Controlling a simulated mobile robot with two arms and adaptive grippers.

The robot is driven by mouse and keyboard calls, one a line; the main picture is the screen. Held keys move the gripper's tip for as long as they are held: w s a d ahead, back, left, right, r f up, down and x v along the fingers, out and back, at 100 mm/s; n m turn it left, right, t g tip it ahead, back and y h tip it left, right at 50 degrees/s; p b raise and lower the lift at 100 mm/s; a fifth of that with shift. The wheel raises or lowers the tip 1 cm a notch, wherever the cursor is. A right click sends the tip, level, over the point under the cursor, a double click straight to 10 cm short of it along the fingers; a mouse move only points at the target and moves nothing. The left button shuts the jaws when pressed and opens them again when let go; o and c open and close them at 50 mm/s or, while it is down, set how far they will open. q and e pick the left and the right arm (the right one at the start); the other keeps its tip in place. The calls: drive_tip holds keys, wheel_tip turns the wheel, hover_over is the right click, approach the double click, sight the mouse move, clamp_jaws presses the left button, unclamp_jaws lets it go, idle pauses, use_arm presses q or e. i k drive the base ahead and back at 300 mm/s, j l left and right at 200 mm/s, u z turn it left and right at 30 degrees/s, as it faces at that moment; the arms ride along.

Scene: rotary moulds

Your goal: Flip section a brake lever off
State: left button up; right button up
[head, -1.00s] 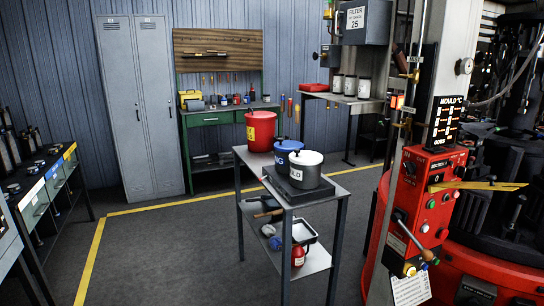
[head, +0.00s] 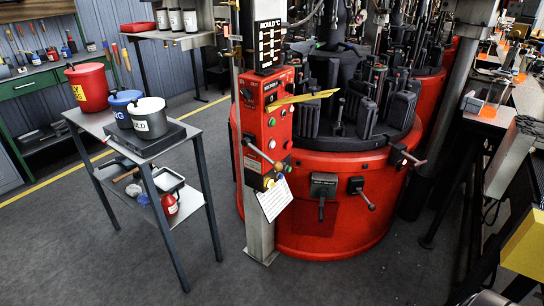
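The red round mould machine (head: 310,240) stands right of centre, with dark moulds (head: 345,100) on top. A dark grey box with a downward-pointing lever (head: 323,191) is on its front; its label is too small to read. Beside it is another lever with a ball end (head: 361,192). A third lever (head: 406,156) sticks out at the machine's right side. The red control panel (head: 268,125) on the post carries buttons and a slanted lever with a pale knob (head: 264,158). I cannot tell which lever is section A's brake. Neither gripper is in view.
A grey trolley (head: 105,175) with red, blue and white pots stands on the left. A green-framed bench (head: 40,80) is behind it. A table with tools (head: 500,110) and a yellow object (head: 525,245) are on the right. The front floor is clear.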

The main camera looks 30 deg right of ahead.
sight(372, 206)
drive_tip(key=z, duration=1.75)
